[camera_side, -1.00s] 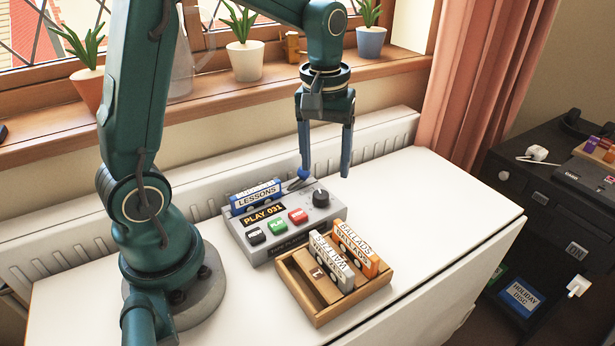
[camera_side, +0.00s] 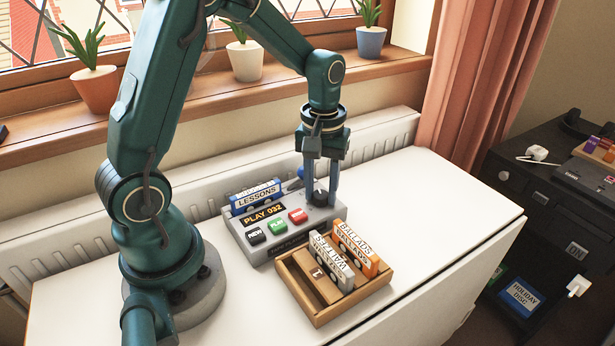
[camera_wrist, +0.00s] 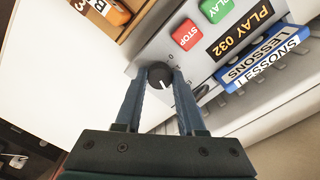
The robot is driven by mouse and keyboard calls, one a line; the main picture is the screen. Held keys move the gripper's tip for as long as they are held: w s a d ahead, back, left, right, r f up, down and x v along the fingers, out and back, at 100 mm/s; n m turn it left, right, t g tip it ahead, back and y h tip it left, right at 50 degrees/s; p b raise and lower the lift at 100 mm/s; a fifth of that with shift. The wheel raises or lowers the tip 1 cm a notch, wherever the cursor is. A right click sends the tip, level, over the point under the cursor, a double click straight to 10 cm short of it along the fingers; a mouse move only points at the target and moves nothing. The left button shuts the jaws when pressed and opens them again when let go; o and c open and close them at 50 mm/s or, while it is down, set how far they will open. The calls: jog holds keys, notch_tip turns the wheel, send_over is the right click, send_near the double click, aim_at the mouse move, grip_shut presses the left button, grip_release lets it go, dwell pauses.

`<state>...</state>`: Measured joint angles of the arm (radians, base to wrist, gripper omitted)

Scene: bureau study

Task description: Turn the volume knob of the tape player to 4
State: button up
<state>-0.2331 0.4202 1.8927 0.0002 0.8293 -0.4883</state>
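The grey tape player (camera_side: 290,230) stands on the white table, its display (camera_side: 264,213) reading PLAY 032. The dark round volume knob (camera_side: 321,198) is at its right end; in the wrist view the knob (camera_wrist: 160,74) has a white pointer line toward the lower side of the picture. The small scale marks around it are too small to read. My gripper (camera_side: 320,203) points down over the player, one finger on each side of the knob. In the wrist view both fingertips (camera_wrist: 159,80) lie close against the knob's sides and appear to touch it.
A blue LESSONS cassette (camera_side: 257,196) stands at the back of the player. NEW, PLAY and STOP buttons (camera_side: 278,227) are left of the knob. A wooden tray (camera_side: 322,317) with cassettes stands in front. The right part of the white table (camera_side: 440,205) is clear.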

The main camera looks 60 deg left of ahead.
grip_shut()
jog(key=m, duration=0.3)
jog(key=shift+m, duration=2.3)
jog(key=o, duration=0.7)
grip_release()
jog(key=shift+c, duration=0.2)
